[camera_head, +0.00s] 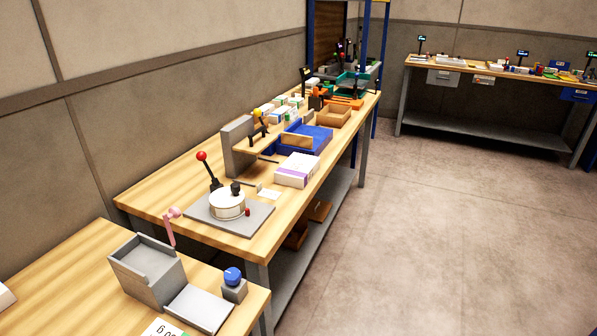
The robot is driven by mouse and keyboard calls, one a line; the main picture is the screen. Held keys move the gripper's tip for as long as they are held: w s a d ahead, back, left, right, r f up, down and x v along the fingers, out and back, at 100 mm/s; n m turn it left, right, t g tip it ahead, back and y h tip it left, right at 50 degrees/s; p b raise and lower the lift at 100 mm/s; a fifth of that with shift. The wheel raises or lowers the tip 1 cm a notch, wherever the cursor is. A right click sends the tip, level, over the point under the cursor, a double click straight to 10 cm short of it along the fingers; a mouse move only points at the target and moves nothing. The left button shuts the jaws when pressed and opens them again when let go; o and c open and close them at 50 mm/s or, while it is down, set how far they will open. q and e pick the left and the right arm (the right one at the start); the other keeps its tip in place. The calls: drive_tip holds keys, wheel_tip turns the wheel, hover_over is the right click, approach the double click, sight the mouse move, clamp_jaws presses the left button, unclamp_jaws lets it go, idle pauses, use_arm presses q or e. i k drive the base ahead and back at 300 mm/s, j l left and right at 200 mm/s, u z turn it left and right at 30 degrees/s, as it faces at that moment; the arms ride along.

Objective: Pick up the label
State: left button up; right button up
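No label can be made out for certain. A small flat white card (268,194) lies on the long wooden bench, beside a round white device on a grey plate. A white sheet with large dark print (163,328) is cut off by the bottom edge, on the near wooden table. Next to it stands a grey box-shaped device (147,270) with a flat pale plate (200,307) in front of it. Neither of my grippers is in view.
The near table (60,275) also holds a blue-knobbed grey block (234,284). The long bench (160,195) carries the round white device (227,204), a white-and-purple ream (297,170) and a blue tray (318,139). Open floor (440,240) lies to the right.

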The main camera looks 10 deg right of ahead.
sight(264, 192)
drive_tip(key=i+l+u, duration=0.25)
drive_tip(key=i+l, duration=0.2)
drive_tip(key=l, duration=0.25)
drive_tip(key=i+l+u, duration=0.15)
drive_tip(key=l, duration=0.2)
drive_tip(key=i+l+u, duration=0.15)
drive_tip(key=l, duration=0.25)
drive_tip(key=i, duration=0.1)
